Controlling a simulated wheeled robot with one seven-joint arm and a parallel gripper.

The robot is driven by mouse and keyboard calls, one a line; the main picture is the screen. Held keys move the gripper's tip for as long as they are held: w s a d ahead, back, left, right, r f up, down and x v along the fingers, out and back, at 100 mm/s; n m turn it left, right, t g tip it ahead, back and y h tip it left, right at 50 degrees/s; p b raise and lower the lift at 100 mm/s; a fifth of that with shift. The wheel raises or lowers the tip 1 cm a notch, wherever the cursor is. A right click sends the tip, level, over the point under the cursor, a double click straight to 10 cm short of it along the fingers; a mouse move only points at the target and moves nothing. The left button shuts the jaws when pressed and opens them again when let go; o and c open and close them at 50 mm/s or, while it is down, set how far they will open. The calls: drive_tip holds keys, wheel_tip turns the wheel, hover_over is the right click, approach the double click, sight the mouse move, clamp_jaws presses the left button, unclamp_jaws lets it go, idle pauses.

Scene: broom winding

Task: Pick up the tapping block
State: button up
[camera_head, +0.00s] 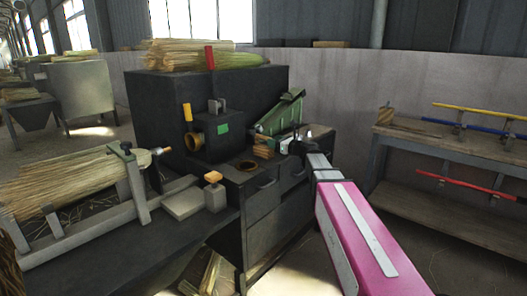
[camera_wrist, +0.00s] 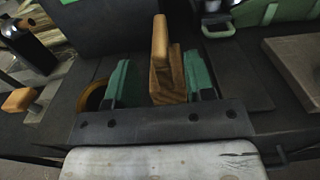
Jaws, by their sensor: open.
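The tapping block appears to be the wooden block with an upright handle (camera_wrist: 172,80) in the wrist view. In the head view, it shows as a small brown wooden piece (camera_head: 263,149) on the dark bench. My gripper (camera_wrist: 158,68) is open, with one green finger left of the block and one right of it. Dark gaps show between the wood and both fingers. In the head view, my gripper (camera_head: 298,144) is just right of the block, and its fingertips are hard to make out. The lower part of the block is hidden behind the gripper's front edge in the wrist view.
A dark machine housing with a yellow-handled lever (camera_head: 187,112) rises at the back left. A block with an orange top (camera_head: 213,177) sits further left.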

sight(264, 146)
drive_tip(key=shift+x, duration=2.75)
drive_tip(key=shift+f, duration=0.15)
drive_tip(key=shift+c, duration=0.3)
clamp_jaws()
